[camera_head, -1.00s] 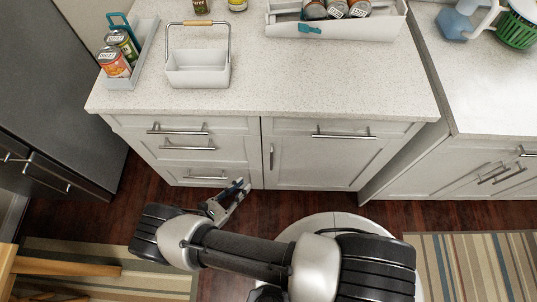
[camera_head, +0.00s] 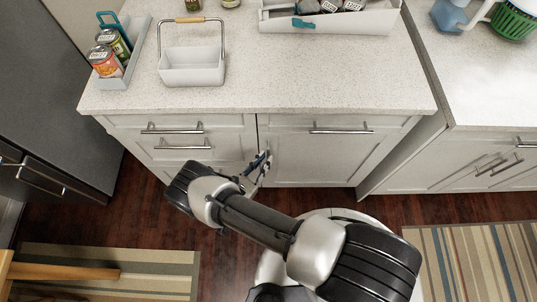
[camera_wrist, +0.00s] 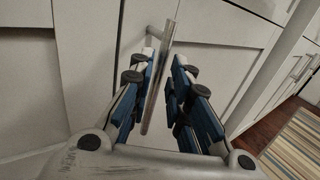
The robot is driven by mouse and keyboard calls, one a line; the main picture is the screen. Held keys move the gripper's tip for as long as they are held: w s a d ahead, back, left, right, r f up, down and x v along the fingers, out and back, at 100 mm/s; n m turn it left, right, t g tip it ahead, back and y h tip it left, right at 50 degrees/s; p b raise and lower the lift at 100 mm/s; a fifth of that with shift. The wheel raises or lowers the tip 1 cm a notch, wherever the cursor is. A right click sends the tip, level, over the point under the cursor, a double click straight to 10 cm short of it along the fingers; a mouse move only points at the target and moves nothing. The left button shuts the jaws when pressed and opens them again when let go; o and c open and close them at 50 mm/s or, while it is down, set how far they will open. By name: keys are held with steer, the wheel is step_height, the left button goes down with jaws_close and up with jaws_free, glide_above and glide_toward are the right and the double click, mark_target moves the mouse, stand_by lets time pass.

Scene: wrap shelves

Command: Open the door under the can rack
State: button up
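The white cabinet door (camera_head: 325,162) is shut, right of the drawer stack and below the long white rack (camera_head: 350,22) holding several cans. Its vertical metal handle sits at the door's left edge. In the wrist view the handle (camera_wrist: 156,85) runs slightly slanted between the two blue-padded fingers of my gripper (camera_wrist: 162,70). The fingers are open, on either side of the bar, with a gap visible on the right; I cannot tell whether the left finger touches it. In the head view my gripper (camera_head: 261,162) is at the door's left edge, partly covering the handle.
A drawer with a bar handle (camera_head: 341,130) is directly above the door. More drawers (camera_head: 183,146) lie to the left. The countertop (camera_head: 270,85) overhangs them and holds a white basket (camera_head: 192,66) and a smaller can tray (camera_head: 122,75). Open wooden floor (camera_head: 375,211) lies before the door.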

mark_target(268, 156)
steer(key=shift+x, duration=1.7)
steer(key=shift+c, duration=0.4)
jaws_close()
